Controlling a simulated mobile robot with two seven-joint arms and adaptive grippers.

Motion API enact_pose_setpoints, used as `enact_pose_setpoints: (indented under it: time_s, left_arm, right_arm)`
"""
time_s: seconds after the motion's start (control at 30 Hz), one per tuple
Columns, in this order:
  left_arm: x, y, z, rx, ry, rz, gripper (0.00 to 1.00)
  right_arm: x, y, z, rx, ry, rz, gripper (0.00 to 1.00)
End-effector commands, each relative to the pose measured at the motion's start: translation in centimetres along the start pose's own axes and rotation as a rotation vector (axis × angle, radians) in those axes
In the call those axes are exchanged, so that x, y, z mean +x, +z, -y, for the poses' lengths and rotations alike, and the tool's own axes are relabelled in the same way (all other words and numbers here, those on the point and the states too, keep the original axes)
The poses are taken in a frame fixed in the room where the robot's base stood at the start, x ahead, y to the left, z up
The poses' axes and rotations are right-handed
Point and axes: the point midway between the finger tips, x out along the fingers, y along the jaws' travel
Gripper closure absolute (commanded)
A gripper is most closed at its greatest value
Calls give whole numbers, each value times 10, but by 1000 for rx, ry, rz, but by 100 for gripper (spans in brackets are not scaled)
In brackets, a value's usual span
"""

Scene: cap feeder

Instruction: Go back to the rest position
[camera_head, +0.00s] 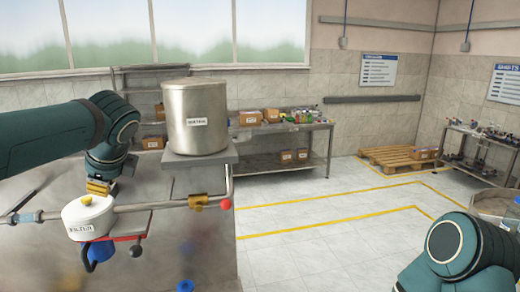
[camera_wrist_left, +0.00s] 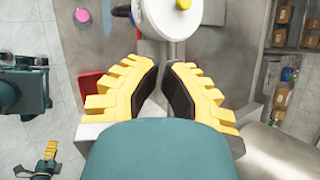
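My left gripper (camera_head: 98,187) is just behind the white round feeder bowl (camera_head: 88,217) with a yellow knob (camera_head: 86,199). In the left wrist view, its yellow fingers (camera_wrist_left: 160,75) stand apart with nothing between them. The white bowl (camera_wrist_left: 170,16) lies beyond the fingertips there, apart from them. My right arm (camera_head: 460,248) shows at the lower right of the head view. Yellow fingers that look like my right gripper (camera_wrist_left: 47,160) show small at the lower left of the wrist view; whether they are open is unclear.
A steel canister (camera_head: 195,118) stands on a grey ledge right of my left arm. A horizontal pipe with a red ball end (camera_head: 226,204) runs by the bowl. A bench (camera_head: 285,128) with boxes and bottles and a wooden pallet (camera_head: 398,158) stand behind. The middle floor is clear.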

Motion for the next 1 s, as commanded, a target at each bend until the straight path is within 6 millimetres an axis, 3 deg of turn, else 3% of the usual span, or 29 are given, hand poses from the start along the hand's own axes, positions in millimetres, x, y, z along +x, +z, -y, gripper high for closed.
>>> enact_pose_setpoints:
  time_s: [0.03, 0.27, 0.47, 0.6, 0.7, 0.8, 1.0]
  left_arm:
    - [26, -32, -7, -2, 25, -54, 100]
    - [109, -153, -53, -148, 139, -307, 100]
    - [167, -251, -130, -410, 340, -501, 100]
    - [197, -310, -203, -691, 535, -577, 100]
    - [212, -338, -255, -927, 672, -580, 100]
    - [220, -354, -299, -1145, 777, -543, 100]
    - [229, -363, -374, -1517, 907, -399, 100]
  right_arm:
    - [0, 0, 0, 0, 0, 0, 53]
    - [0, 0, 1, -2, -1, 0, 53]
    - [0, 0, 0, 0, 0, 0, 53]
    - [0, 0, 0, 0, 0, 0, 53]
    - [0, 0, 0, 0, 0, 0, 53]
    - [0, 0, 0, -1, 0, 0, 53]
    - [0, 0, 0, 0, 0, 0, 53]
